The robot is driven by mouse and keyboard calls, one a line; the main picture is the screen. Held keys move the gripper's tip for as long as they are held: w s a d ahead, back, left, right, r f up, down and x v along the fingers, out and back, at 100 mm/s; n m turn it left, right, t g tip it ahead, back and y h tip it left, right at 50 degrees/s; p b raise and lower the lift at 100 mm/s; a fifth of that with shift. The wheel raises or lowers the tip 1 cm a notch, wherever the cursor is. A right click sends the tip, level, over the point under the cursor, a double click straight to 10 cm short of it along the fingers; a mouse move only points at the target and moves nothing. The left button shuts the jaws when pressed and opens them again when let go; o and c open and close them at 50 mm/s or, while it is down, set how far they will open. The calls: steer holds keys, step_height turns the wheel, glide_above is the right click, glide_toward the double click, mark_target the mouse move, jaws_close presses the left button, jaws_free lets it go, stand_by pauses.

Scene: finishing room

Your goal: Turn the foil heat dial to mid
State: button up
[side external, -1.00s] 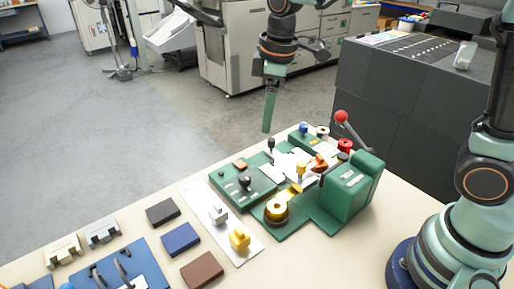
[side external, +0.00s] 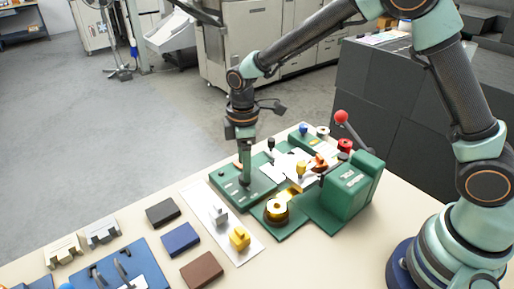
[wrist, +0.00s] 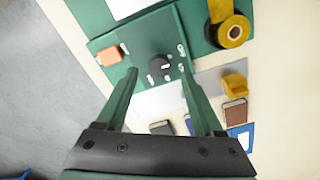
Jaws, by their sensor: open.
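The foil heat dial (wrist: 158,66) is a round black knob on a green panel (wrist: 140,48), with several small white marks around it. The wrist view shows it between and just ahead of my gripper's two green fingers (wrist: 157,73), which are apart with nothing held. In the side view my gripper (side external: 245,178) points straight down over the panel (side external: 263,184) and hides the dial. I cannot tell there whether the fingers touch it. The dial's pointer direction is too small to read.
An orange block (wrist: 109,56) sits on the panel beside the dial. A gold foil roll (side external: 277,208) and a green press with a red-knobbed lever (side external: 341,116) stand to the right. A plate with a yellow clamp (side external: 239,238) lies in front.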

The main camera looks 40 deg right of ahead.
steer(key=shift+f, duration=1.6)
jaws_close()
